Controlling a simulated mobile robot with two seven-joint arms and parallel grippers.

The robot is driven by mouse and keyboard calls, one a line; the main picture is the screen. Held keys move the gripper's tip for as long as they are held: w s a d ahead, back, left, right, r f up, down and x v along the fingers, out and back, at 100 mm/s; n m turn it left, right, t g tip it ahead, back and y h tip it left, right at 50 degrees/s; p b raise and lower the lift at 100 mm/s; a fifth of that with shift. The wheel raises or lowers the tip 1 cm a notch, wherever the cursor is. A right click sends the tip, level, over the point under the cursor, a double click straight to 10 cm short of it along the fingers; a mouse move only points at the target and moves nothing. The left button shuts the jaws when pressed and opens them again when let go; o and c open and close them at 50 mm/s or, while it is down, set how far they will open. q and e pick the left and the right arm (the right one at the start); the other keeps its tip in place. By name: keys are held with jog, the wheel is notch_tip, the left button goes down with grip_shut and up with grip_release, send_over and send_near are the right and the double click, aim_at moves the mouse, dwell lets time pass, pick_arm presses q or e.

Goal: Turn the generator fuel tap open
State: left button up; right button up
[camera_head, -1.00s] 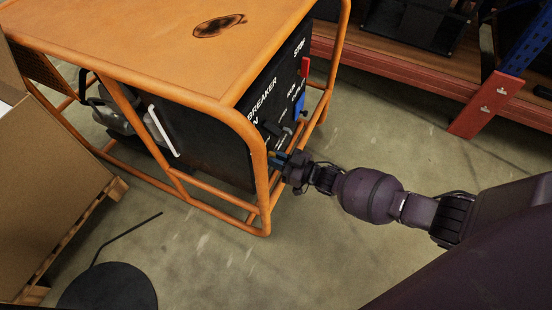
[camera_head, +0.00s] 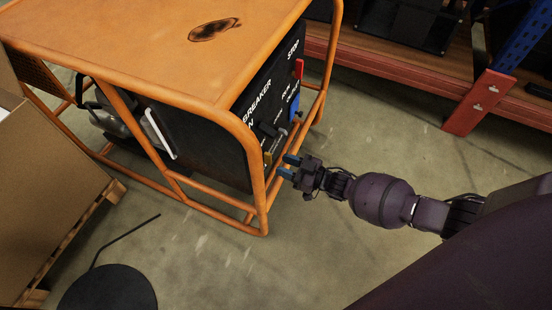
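The orange-framed generator (camera_head: 130,50) stands at the upper left, with a black control panel (camera_head: 262,108) on its right side. A small yellow lever (camera_head: 268,158) shows low on the panel beside the frame post; it may be the fuel tap, but its label and exact angle are hidden or too small. My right gripper (camera_head: 288,167) is just right of the generator's corner post. Its two blue-tipped fingers are apart with nothing between them, and a small gap separates them from the lever. My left gripper is out of view.
The corner post and lower rail (camera_head: 262,215) of the frame stand close to my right gripper. A cardboard box (camera_head: 45,190) on a pallet is at left, a black round base (camera_head: 108,290) at lower left, a red-beamed shelf (camera_head: 400,75) behind. Floor between is clear.

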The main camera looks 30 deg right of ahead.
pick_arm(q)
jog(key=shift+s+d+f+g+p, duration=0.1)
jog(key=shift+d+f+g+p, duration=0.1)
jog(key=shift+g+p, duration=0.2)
pick_arm(e)
jog(key=v, duration=0.6)
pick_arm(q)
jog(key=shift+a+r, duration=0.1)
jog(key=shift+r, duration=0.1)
pick_arm(e)
jog(key=shift+s, duration=0.1)
